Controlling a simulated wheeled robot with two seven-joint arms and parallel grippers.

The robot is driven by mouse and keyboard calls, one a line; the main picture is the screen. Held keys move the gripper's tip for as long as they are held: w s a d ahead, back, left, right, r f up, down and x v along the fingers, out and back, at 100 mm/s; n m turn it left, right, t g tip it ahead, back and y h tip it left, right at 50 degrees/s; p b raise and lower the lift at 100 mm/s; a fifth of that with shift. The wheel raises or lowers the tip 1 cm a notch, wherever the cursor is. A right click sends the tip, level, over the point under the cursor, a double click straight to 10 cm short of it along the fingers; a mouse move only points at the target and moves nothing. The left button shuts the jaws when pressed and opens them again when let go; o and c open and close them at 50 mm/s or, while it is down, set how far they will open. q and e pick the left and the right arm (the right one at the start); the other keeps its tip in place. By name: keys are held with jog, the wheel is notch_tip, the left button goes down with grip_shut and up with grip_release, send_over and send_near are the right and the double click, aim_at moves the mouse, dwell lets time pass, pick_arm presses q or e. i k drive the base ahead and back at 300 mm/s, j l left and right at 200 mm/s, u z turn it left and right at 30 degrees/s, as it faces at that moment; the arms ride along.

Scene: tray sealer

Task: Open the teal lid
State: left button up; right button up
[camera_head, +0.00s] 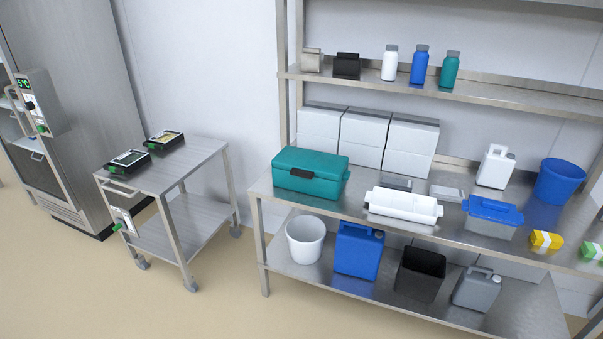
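A teal box with a teal lid (311,162) sits at the left end of the steel bench (391,221). The lid looks shut on the box, and a dark patch like a handle or latch shows on the front face. Neither of my grippers shows in the head view, so I cannot see their state.
A steel cart (171,168) with two black devices stands left of the bench. White boxes (365,137) stand behind the teal box. A white container (403,206) and a blue lidded tray (492,211) lie to its right. The floor (215,310) in front is clear.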

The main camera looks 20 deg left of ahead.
aim_at(307, 163)
jog(key=u, duration=1.05)
jog(key=i+l+u, duration=0.15)
jog(key=i+u, duration=0.15)
jog(key=i, duration=0.2)
jog(key=i+l+u, duration=0.3)
jog(key=i, duration=0.25)
